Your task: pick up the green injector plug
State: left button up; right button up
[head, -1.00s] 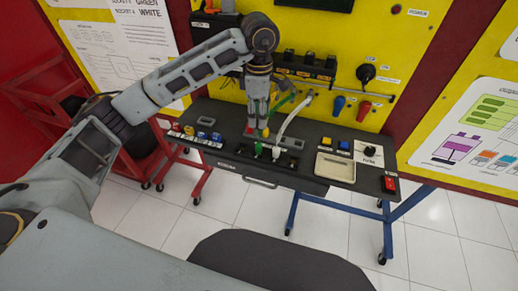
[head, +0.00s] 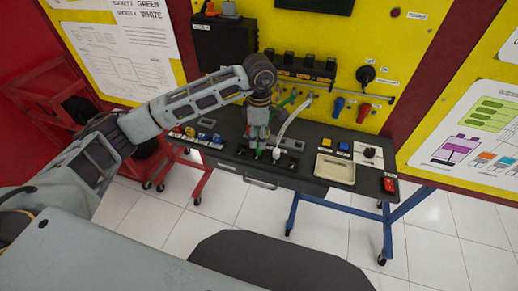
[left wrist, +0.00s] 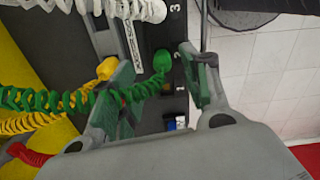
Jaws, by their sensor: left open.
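The green injector plug (left wrist: 162,61) shows in the left wrist view between the two finger tips of my left gripper (left wrist: 158,65), with a coiled green cord leading left from it. The fingers are open on either side of it; I cannot tell whether either touches it. In the head view my left gripper (head: 257,135) points down over the bench, right above the green plug, which is largely hidden there. My right gripper is not in view.
A white plug (head: 277,153) on a pale cord stands just right of my left gripper. The dark bench (head: 310,172) also bears a beige tray (head: 335,168), a red switch (head: 389,184) and several coloured parts at the left. A yellow wall panel (head: 400,60) rises behind.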

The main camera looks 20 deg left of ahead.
aim_at(259, 150)
pick_arm(q)
jog(key=shift+f, duration=0.1)
jog(key=shift+s+f, duration=0.1)
jog(key=shift+f, duration=0.3)
notch_tip(259, 150, down, 2)
jog(key=shift+s+f+p, duration=0.1)
jog(key=shift+f+p, duration=0.05)
jog(key=shift+p, duration=0.3)
jog(key=shift+f, duration=1.05)
jog(key=c, duration=1)
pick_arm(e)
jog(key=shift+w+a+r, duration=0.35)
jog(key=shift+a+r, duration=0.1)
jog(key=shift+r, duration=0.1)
